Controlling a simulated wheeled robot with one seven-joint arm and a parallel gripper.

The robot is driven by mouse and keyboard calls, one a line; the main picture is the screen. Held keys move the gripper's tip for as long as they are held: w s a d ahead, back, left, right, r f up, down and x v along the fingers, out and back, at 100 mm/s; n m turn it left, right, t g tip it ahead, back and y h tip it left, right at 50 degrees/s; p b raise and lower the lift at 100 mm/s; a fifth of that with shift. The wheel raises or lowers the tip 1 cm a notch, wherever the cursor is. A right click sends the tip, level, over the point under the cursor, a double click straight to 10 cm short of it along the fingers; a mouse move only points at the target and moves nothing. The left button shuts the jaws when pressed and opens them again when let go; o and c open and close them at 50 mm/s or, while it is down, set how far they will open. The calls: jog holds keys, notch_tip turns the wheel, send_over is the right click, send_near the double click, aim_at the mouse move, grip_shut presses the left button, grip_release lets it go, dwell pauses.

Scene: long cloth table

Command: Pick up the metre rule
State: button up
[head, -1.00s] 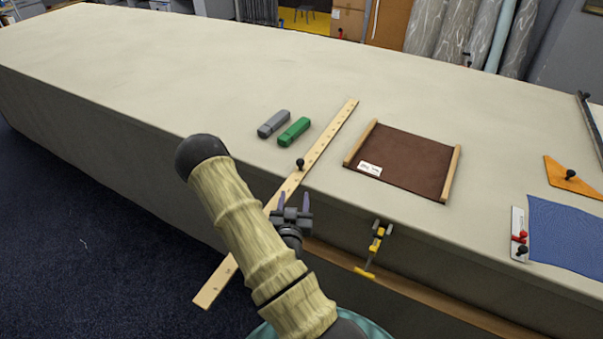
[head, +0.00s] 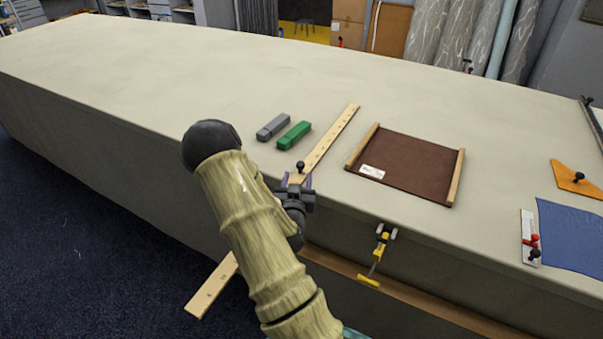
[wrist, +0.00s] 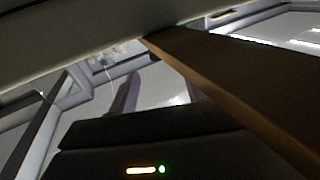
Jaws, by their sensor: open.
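The metre rule (head: 329,140) is a long, thin, pale wooden strip with a black knob (head: 300,166). Its far part lies on the cloth table; its near end juts past the front edge over the floor. My arm hides its middle. My gripper (head: 297,181) is open at the table's front edge, with its purple fingertips just below the knob in the picture, close to the rule. In the wrist view the fingers (wrist: 160,94) point up, and a brown wooden strip crosses beside them, probably the rule from below. Nothing shows clearly held, and I cannot tell whether the fingers straddle it.
Grey (head: 273,127) and green (head: 294,135) blocks lie left of the rule. A brown board with wooden side strips (head: 410,166) lies to its right. A yellow clamp (head: 378,255) sits at the front edge, above a wooden rail (head: 440,299). The table's far left is clear.

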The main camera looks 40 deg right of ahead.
aim_at(300, 167)
jog(key=shift+x, duration=1.05)
jog(key=shift+p+x, duration=0.85)
jog(key=shift+x, duration=1.75)
jog(key=shift+s+f, duration=0.1)
jog(key=shift+f, duration=0.1)
grip_shut()
jog(key=shift+r, duration=0.1)
notch_tip(300, 167, up, 28)
